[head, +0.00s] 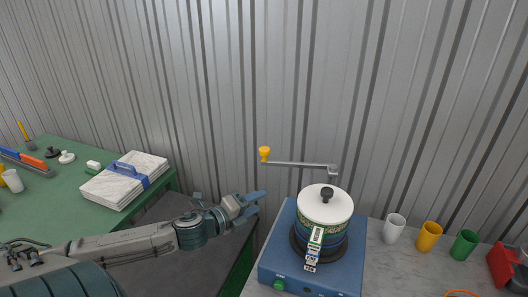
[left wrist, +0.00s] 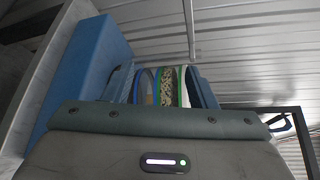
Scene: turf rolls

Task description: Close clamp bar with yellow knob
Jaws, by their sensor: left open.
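The clamp bar (head: 298,164) is a thin grey bar with a yellow knob (head: 264,152) at its left end. It reaches left from a post (head: 334,178) behind the pot, above and clear of the white lid (head: 325,205) with its black knob. The round banded pot (head: 321,240) stands on a blue base (head: 277,250). My left gripper (head: 260,202) is open and empty, left of the base and below the yellow knob. In the left wrist view the open fingers (left wrist: 161,87) frame the banded pot, which is farther off. My right gripper is not in view.
White, yellow and green cups (head: 394,228) stand right of the base, with a red object (head: 505,268) beyond. A green table (head: 50,190) at left holds a strapped white stack (head: 125,180) and tools. A corrugated wall (head: 220,90) closes the back.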

